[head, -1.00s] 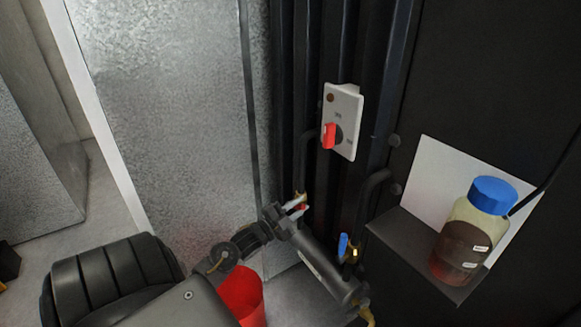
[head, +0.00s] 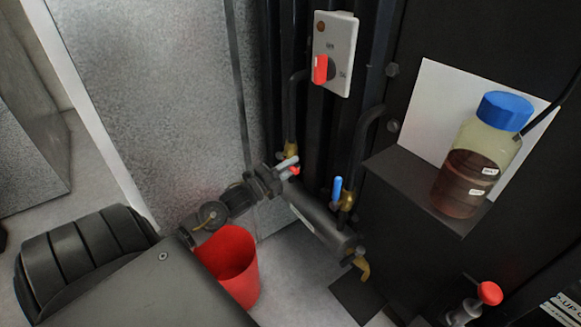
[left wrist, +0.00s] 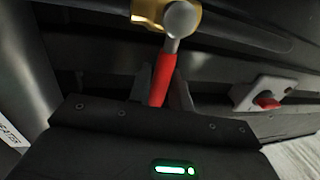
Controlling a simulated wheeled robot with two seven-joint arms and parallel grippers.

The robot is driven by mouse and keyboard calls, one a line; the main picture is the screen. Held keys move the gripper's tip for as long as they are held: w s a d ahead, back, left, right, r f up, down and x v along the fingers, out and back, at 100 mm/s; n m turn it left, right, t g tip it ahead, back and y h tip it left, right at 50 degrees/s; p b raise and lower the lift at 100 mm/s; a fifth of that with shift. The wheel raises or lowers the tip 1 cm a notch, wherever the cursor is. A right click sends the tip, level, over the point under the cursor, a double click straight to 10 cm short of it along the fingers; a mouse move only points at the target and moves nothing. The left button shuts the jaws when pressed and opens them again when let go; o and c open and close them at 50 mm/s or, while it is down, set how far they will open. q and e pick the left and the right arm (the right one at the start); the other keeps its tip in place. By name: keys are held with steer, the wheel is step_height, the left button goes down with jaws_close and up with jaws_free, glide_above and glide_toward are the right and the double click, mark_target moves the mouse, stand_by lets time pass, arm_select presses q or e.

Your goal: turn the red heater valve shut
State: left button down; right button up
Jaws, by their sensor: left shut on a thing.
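The red heater valve's lever (head: 295,170) is mostly hidden by my left gripper (head: 286,166) in the head view. The left wrist view shows the red lever (left wrist: 162,77) between the two grey fingers, which are shut on it. Its grey round end and brass valve body (left wrist: 150,12) lie just beyond. In the head view the brass fitting (head: 290,149) stands above the gripper, on a black pipe. My right gripper is not in view.
A blue-handled valve (head: 337,189) stands right of the gripper. A white switch plate with a red knob (head: 320,69) is above. A blue-capped bottle (head: 468,180) sits on a shelf at right. A red knob (head: 489,292) is lower right.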

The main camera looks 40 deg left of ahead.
arm_select(q)
steer(key=shift+f, duration=0.1)
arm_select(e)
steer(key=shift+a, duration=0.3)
arm_select(q)
steer(key=c, duration=1.3)
jaws_free()
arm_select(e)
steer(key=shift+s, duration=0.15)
arm_select(q)
steer(key=b+v, duration=0.1)
steer(key=v, duration=0.9)
steer(key=shift+s+a+f+b, duration=0.1)
steer(key=shift+s+b, duration=0.3)
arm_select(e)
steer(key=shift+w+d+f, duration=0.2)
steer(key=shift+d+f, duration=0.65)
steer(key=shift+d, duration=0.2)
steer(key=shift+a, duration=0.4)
